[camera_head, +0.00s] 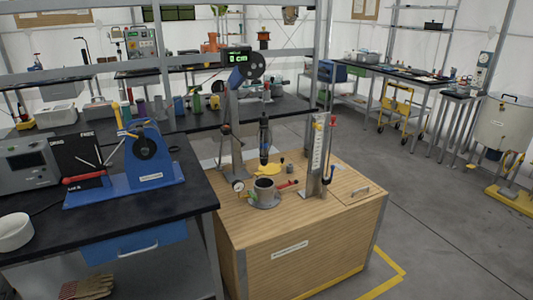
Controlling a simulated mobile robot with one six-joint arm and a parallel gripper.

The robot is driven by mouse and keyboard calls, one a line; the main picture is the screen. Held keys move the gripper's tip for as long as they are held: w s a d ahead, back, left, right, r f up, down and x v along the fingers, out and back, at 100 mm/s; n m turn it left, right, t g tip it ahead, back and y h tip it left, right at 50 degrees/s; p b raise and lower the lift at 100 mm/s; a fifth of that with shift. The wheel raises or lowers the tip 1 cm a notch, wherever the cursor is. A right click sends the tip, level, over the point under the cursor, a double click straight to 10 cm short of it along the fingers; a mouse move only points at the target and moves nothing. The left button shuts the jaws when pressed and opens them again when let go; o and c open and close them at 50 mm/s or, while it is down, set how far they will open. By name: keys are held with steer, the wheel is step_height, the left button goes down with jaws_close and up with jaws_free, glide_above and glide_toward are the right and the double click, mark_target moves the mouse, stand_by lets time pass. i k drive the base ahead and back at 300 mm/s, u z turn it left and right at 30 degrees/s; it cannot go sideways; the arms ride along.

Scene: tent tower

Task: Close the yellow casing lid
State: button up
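I cannot make out for sure which thing is the yellow casing lid. A small flat yellow piece (267,169) lies on the wooden cabinet top (345,185), partly behind a dark cylinder with a grey base (264,192). A yellow-framed item (397,104) stands on the floor at the back right. A yellow base (510,198) sits under a large light-grey drum (500,125) at the right edge. At this size I cannot tell whether any of these has an open or shut lid. My gripper is not in view.
On the cabinet, a stand with a display (237,57) holds a dark probe (265,138). A tall gauge panel (318,155) stands beside it. A black bench (110,215) with a blue winder (148,155) fills the left. Grey floor (440,220) at the right is clear.

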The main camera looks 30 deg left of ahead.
mark_target(271, 169)
steer(key=u, duration=0.5)
steer(key=i, duration=0.55)
steer(key=u, duration=0.7)
steer(key=i, duration=0.5)
steer(key=u, duration=0.3)
